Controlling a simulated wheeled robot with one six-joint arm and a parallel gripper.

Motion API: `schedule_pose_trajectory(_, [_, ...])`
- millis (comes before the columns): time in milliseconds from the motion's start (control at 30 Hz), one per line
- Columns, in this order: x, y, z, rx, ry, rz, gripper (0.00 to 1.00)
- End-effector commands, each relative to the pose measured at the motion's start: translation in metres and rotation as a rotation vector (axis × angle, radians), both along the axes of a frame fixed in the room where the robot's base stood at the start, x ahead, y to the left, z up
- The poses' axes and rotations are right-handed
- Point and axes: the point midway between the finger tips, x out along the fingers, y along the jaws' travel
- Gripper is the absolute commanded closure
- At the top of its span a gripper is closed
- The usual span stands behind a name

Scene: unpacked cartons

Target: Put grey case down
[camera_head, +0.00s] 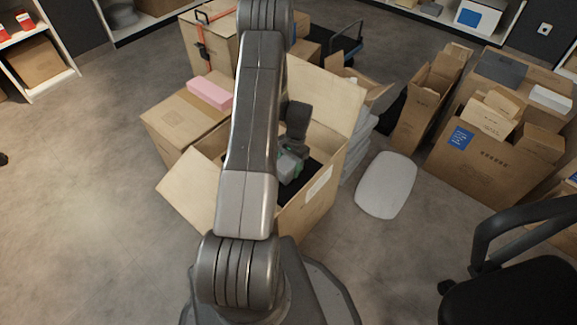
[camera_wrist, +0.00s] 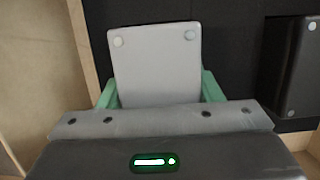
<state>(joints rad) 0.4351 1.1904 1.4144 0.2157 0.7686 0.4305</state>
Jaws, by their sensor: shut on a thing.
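The grey case (camera_wrist: 155,65) fills the upper middle of the wrist view, a flat pale grey face with round dots at its two far corners. My gripper (camera_wrist: 160,92) is shut on it, with a green finger against each side. In the head view my gripper (camera_head: 291,166) is down inside the open carton (camera_head: 313,194), over its black inside. My arm hides part of the carton. Whether the case touches the carton's floor cannot be told.
A black case-like thing (camera_wrist: 293,65) lies right of the grey case in the wrist view. Carton flaps (camera_head: 192,188) stand open. A pink box (camera_head: 210,93) sits on a closed carton to the left. A white rounded thing (camera_head: 386,185) lies on the floor at right.

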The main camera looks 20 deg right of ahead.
Motion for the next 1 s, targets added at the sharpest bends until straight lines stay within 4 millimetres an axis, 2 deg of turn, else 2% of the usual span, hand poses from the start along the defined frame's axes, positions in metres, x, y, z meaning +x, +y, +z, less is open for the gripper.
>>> schedule_pose_trajectory(467, [0.0, 0.0, -0.013, 0.0, 0.0, 0.0, 0.7])
schedule_pose_trajectory(500, [0.0, 0.0, -0.013, 0.0, 0.0, -0.001, 0.39])
schedule_pose_trajectory(600, [-0.001, 0.0, -0.014, 0.001, 0.001, -0.001, 0.22])
schedule_pose_trajectory(867, [-0.002, 0.0, -0.014, 0.001, 0.003, 0.0, 0.2])
schedule_pose_trajectory(1000, [-0.002, 0.0, -0.002, 0.001, 0.004, 0.0, 0.19])
